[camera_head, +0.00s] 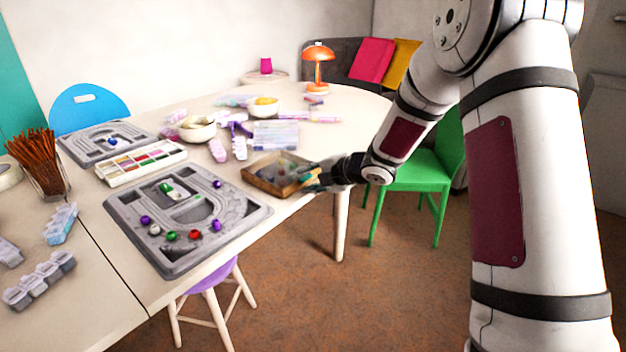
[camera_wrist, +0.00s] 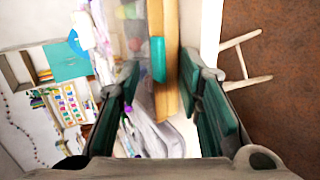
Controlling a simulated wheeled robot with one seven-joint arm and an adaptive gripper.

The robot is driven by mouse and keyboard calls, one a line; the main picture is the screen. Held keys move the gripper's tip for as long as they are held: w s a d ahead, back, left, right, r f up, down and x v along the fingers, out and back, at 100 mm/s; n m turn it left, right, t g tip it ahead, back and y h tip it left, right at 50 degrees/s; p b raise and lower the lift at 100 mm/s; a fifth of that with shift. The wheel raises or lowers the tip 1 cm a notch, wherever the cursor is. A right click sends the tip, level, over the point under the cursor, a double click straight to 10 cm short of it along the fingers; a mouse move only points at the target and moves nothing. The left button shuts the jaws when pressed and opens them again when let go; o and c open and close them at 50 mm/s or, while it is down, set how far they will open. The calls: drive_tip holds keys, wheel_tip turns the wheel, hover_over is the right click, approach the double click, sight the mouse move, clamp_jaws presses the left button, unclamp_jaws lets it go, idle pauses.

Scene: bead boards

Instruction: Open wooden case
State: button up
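The wooden case (camera_head: 256,181) is a shallow, brown-sided box near the right edge of the white table, with blurred coloured contents showing from above. In the wrist view its brown wooden side (camera_wrist: 170,40) runs up and down between my fingers. My gripper (camera_head: 318,176) is at the case's right end; it also shows in the wrist view (camera_wrist: 168,88), with dark fingers and teal pads spread apart on either side of the wood. I cannot tell whether a finger touches the case. Whether the lid is raised is not clear.
Left of the case lies a grey bead board (camera_head: 240,222) with several beads. Behind it are clear plastic boxes (camera_head: 276,134) and a white bowl (camera_head: 197,130). A green chair (camera_head: 425,172) stands right of the table, under my arm. The table edge is close to the case.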

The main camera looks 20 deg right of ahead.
clamp_jaws()
wheel_tip(320, 180, up, 2)
drive_tip(key=g+p, duration=0.1)
drive_tip(key=p, duration=0.5)
drive_tip(key=shift+w+a+r+h, duration=0.1)
drive_tip(key=shift+a+h, duration=0.05)
drive_tip(key=shift+h, duration=0.15)
drive_tip(key=shift+r+p, duration=0.1)
drive_tip(key=shift+p, duration=0.3)
drive_tip(key=shift+w+a+r+g+h+p, duration=0.15)
drive_tip(key=shift+r+g+p, duration=0.15)
drive_tip(key=shift+p, duration=1.1)
drive_tip(key=shift+w+d+r+g+h+p, duration=0.1)
drive_tip(key=shift+r+g+h+p, duration=0.2)
drive_tip(key=shift+p, duration=1.1)
drive_tip(key=shift+r+p, duration=0.2)
drive_tip(key=shift+p, duration=0.1)
